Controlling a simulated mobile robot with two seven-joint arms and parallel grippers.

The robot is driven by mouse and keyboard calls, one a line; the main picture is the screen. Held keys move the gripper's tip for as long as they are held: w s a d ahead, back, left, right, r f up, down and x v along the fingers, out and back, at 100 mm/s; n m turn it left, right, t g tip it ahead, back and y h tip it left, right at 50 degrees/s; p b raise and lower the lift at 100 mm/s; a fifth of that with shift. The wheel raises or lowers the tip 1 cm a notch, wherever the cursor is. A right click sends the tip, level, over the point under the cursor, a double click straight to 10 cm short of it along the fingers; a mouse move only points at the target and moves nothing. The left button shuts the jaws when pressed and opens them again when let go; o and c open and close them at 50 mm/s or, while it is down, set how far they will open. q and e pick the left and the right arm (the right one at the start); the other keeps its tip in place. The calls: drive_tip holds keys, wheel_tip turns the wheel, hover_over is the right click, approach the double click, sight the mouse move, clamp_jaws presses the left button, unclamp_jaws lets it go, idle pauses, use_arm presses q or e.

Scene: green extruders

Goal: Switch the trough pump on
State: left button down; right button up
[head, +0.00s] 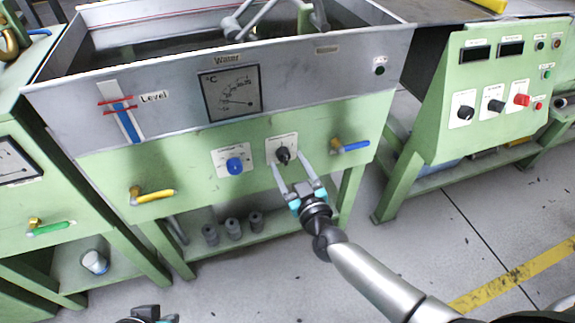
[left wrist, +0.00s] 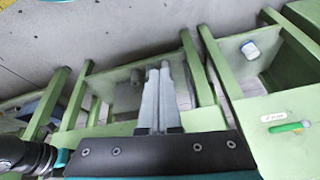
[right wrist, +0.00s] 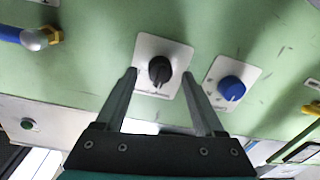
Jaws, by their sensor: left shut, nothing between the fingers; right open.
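The water trough (head: 300,60) has a green front panel with a black rotary switch (head: 283,154) on a white plate. The switch also shows in the right wrist view (right wrist: 160,70); its label is too small to read. My right gripper (head: 286,159) is open, with one fingertip on each side of the black switch, near the plate's edges. The right wrist view shows gaps between the fingers (right wrist: 160,75) and the knob. A small green lamp (head: 380,70) sits at the trough's upper right; I cannot tell if it is lit. My left gripper (left wrist: 158,66) is shut and empty, low, away from the panel.
A blue knob (head: 235,165) is left of the switch, and a blue-handled valve (head: 350,146) is right of it. A yellow-handled valve (head: 152,195) is farther left. A second green control cabinet (head: 490,95) stands right. Open floor (head: 440,240) lies in front.

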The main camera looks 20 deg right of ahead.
drive_tip(key=shift+w, duration=0.6)
clamp_jaws()
idle(0.3)
